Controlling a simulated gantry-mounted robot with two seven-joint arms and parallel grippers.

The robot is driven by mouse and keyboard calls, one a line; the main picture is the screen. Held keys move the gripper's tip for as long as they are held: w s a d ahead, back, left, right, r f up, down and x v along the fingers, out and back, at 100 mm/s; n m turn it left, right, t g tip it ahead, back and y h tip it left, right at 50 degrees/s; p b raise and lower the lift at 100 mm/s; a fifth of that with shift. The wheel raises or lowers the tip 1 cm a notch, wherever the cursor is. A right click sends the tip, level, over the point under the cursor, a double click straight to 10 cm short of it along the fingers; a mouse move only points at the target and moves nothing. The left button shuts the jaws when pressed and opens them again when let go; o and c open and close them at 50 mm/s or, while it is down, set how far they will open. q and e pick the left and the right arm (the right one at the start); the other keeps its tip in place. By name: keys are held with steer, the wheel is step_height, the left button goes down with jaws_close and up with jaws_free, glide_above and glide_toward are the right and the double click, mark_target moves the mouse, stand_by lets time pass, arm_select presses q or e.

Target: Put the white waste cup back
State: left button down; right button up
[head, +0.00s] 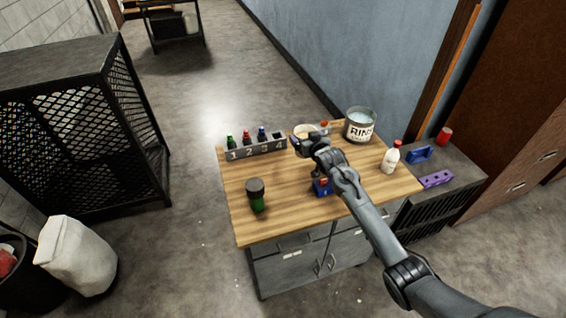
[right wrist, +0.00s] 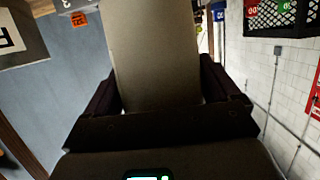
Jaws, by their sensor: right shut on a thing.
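The white waste cup (head: 304,130) shows at the back of the wooden table, just behind my right gripper (head: 297,146). Its rim is pale and its lower part is hidden by the gripper. In the right wrist view the cup (right wrist: 155,45) is a large pale beige surface between the two dark fingers of my right gripper (right wrist: 160,85), which is shut on it. I cannot tell whether the cup touches the tabletop. My left gripper is not in view.
A numbered rack (head: 257,150) with several small bottles stands left of the cup. A rinse jar (head: 360,125) stands right. A dark-lidded green jar (head: 256,195), a blue object (head: 322,187) and a white bottle (head: 391,158) stand on the table (head: 290,200). Its front middle is clear.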

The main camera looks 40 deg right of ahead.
steer(key=shift+w+a+f+b, duration=0.2)
steer(key=shift+w+a+f, duration=0.2)
steer(key=shift+a+f, duration=1)
steer(key=shift+w+a+f+b, duration=0.15)
steer(key=shift+w+a+f, duration=0.25)
steer(key=shift+a+f, duration=0.95)
steer(key=shift+w+a+f+b, duration=0.2)
steer(key=shift+w+a+f, duration=0.2)
steer(key=shift+a+f, duration=1)
steer(key=shift+d+f, duration=0.15)
steer(key=shift+f, duration=0.1)
steer(key=shift+f, duration=0.1)
steer(key=o, duration=1.2)
steer(key=shift+f, duration=0.15)
steer(key=shift+c, duration=0.2)
